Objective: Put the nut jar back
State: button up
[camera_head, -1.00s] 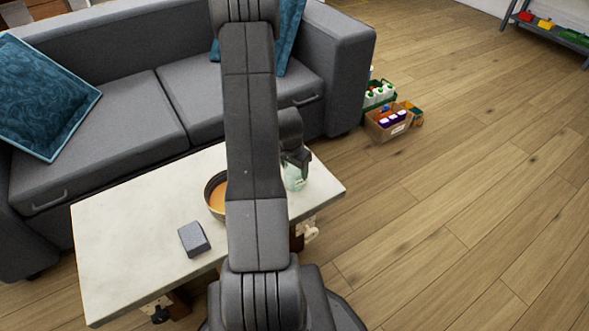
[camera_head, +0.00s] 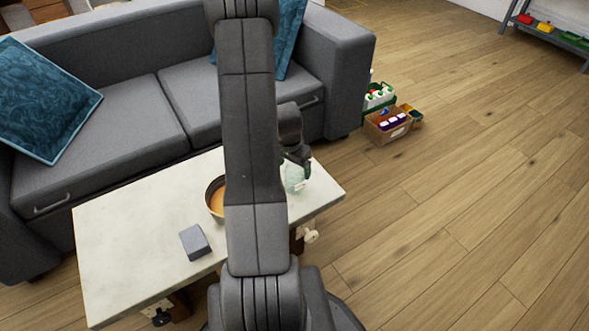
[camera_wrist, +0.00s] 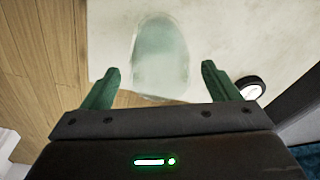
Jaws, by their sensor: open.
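The jar (camera_head: 294,180) is pale green and glassy and stands on the right end of the white table (camera_head: 120,240). My arm hides part of the table in the head view. In the wrist view the jar (camera_wrist: 162,55) lies ahead of and between the two green fingers of my gripper (camera_wrist: 160,86). The fingers are spread apart and nothing is held between them. In the head view my gripper (camera_head: 298,165) is right at the jar's top. I cannot tell whether a finger touches it, nor what is inside it.
A bowl with orange contents (camera_head: 215,200) is partly behind my arm. A grey block (camera_head: 195,242) lies on the table's front. A grey sofa (camera_head: 120,115) stands behind. A box of bottles (camera_head: 388,123) is on the floor, and open floor lies to the right.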

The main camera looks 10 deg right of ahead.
notch_tip(320, 180, up, 9)
jog(key=s+a+p, duration=0.1)
jog(key=shift+p, duration=0.4)
jog(key=shift+f, duration=0.2)
jog(key=f+b, duration=0.1)
jog(key=f, duration=0.3)
jog(key=w+d+f+b, duration=0.1)
jog(key=f, duration=0.3)
jog(key=f+b, duration=0.1)
jog(key=f, duration=0.3)
jog(key=shift+w+d+f+b, duration=0.15)
jog(key=shift+f+b, duration=0.2)
notch_tip(320, 180, up, 3)
jog(key=shift+r+p, duration=0.1)
jog(key=shift+p, duration=0.6)
jog(key=shift+r, duration=0.7)
